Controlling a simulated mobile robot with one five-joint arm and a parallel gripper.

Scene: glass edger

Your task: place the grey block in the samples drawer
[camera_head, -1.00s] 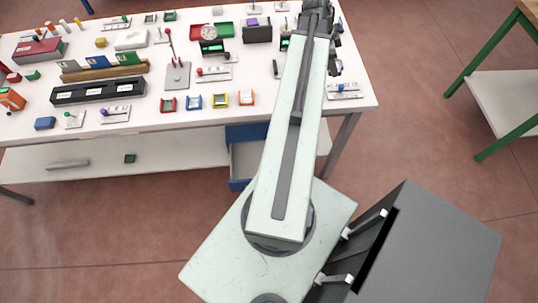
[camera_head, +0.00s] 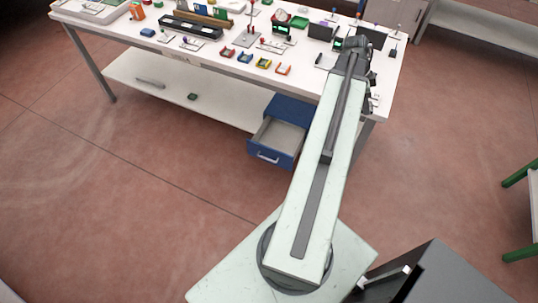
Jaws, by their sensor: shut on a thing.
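The blue drawer (camera_head: 281,152) under the workbench is pulled out, and its light grey inside looks empty. A handle shows on its front; no label is readable. My gripper (camera_head: 357,43), at the far end of my arm, is over the right part of the bench top, above and beyond the drawer. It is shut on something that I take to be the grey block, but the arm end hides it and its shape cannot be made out.
The white workbench (camera_head: 120,32) carries several small trays, a black rack (camera_head: 190,27) and a stand (camera_head: 246,40). Its lower shelf (camera_head: 215,103) holds a grey bar and a small green block. Floor in front of the drawer is clear. A green-legged table stands at the right.

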